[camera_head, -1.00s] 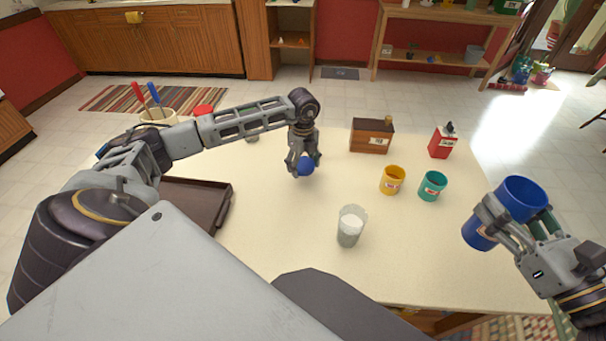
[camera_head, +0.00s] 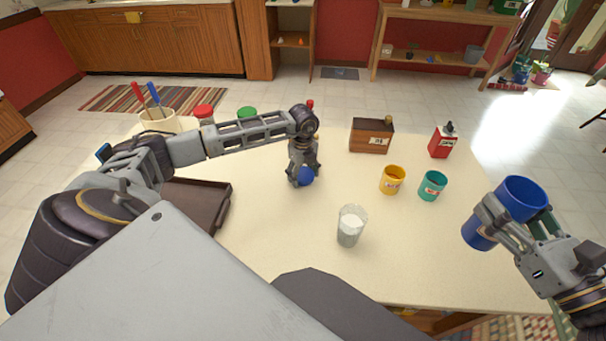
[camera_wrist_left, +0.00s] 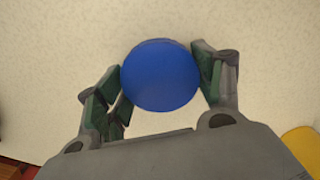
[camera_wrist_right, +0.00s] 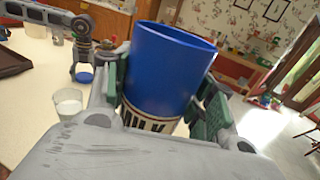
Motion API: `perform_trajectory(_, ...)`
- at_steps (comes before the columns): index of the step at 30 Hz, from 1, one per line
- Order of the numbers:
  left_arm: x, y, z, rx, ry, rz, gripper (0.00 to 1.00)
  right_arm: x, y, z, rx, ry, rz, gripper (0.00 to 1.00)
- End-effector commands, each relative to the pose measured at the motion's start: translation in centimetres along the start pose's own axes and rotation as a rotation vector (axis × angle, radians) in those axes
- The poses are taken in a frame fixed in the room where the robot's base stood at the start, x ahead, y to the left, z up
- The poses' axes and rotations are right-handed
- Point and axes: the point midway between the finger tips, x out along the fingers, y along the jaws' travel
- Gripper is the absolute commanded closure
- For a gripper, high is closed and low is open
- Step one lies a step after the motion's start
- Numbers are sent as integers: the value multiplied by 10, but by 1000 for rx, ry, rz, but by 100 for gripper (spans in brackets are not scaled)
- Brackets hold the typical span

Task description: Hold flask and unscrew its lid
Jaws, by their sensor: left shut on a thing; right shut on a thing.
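The blue flask (camera_head: 521,197) is gripped by my right gripper (camera_head: 513,216), tilted, off the right side of the table. In the right wrist view the flask (camera_wrist_right: 168,70) has an open top and a white label with dark letters, partly hidden. My left gripper (camera_head: 303,175) is shut on the round blue lid (camera_head: 306,177), low over or on the middle of the table; I cannot tell whether the lid touches it. The lid (camera_wrist_left: 160,75) sits between the fingers in the left wrist view. The lid and flask are well apart.
A glass with white contents (camera_head: 351,226) stands at the front middle of the table (camera_head: 285,262). Yellow (camera_head: 392,180) and teal (camera_head: 432,186) cups, a brown box (camera_head: 371,136) and a red container (camera_head: 441,141) stand to the right. A dark tray (camera_head: 200,207) lies left.

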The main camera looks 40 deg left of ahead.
Motion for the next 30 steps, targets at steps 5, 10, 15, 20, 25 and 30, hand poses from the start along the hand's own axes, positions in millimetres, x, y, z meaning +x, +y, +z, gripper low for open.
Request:
perform_trajectory(5, 2, 0, 0, 0, 0, 0, 25, 0, 0, -1, -1, -1, 0, 100)
perform_trajectory(10, 2, 0, 0, 0, 0, 0, 11, 0, 0, -1, -1, -1, 0, 100)
perform_trajectory(15, 2, 0, 0, 0, 0, 0, 11, 0, 0, -1, -1, -1, 0, 100)
perform_trajectory(20, 2, 0, 0, 0, 0, 0, 11, 0, 0, 0, -1, -1, 0, 100)
perform_trajectory(25, -3, 0, 0, 0, 0, -1, 11, 0, 0, 1, -1, -1, 0, 100)
perform_trajectory(30, -19, -1, 0, 0, 0, -2, 11, 0, 0, 1, -1, -1, 0, 100)
